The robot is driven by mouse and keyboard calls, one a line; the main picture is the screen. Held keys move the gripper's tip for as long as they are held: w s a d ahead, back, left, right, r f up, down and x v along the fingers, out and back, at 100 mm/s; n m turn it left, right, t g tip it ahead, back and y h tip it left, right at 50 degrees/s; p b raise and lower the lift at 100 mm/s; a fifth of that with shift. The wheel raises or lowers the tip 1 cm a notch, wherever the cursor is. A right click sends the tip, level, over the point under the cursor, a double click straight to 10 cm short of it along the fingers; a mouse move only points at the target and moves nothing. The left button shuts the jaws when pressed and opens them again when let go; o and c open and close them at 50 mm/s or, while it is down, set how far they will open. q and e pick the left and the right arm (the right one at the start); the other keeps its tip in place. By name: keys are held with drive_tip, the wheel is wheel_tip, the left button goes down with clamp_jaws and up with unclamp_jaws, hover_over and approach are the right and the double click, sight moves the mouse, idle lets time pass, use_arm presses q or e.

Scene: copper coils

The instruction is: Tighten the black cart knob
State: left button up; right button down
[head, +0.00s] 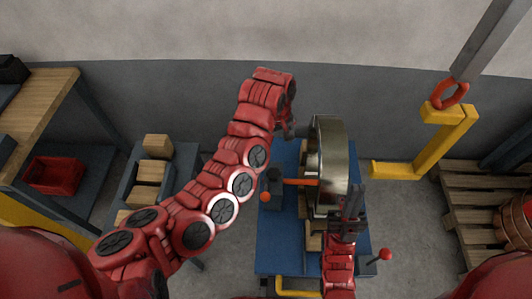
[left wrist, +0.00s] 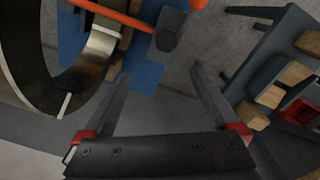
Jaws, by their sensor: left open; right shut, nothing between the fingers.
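The blue cart (head: 278,240) stands in the middle of the head view and carries a large metal coil (head: 329,160) upright. A dark knob-like part (head: 274,175) is on the cart's left side, at the end of an orange rod (head: 300,182). In the left wrist view this dark knob (left wrist: 167,40) is ahead of the fingers, apart from them. My left gripper (head: 290,130) is beyond it near the cart's far end; in the left wrist view its fingers (left wrist: 160,78) are open and empty. My right gripper (head: 354,192) is shut and empty, close to the coil's right side.
An orange ball (head: 265,197) sits near the dark knob. A red-knobbed lever (head: 385,254) stands at the cart's front right. A rack with wooden blocks (head: 148,172) is left. A yellow hook piece (head: 432,150) hangs right, near a pallet (head: 470,215). Bare floor separates them.

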use_arm(q)
drive_tip(key=p, duration=0.2)
hover_over(273, 173)
drive_tip(key=shift+g, duration=0.3)
wheel_tip(273, 173, down, 8)
drive_tip(key=shift+s+f, duration=0.1)
wheel_tip(273, 173, down, 8)
drive_tip(key=shift+d+f, duration=0.1)
drive_tip(key=shift+f, duration=0.1)
drive_tip(key=c, duration=1.4)
drive_tip(key=shift+o, duration=0.2)
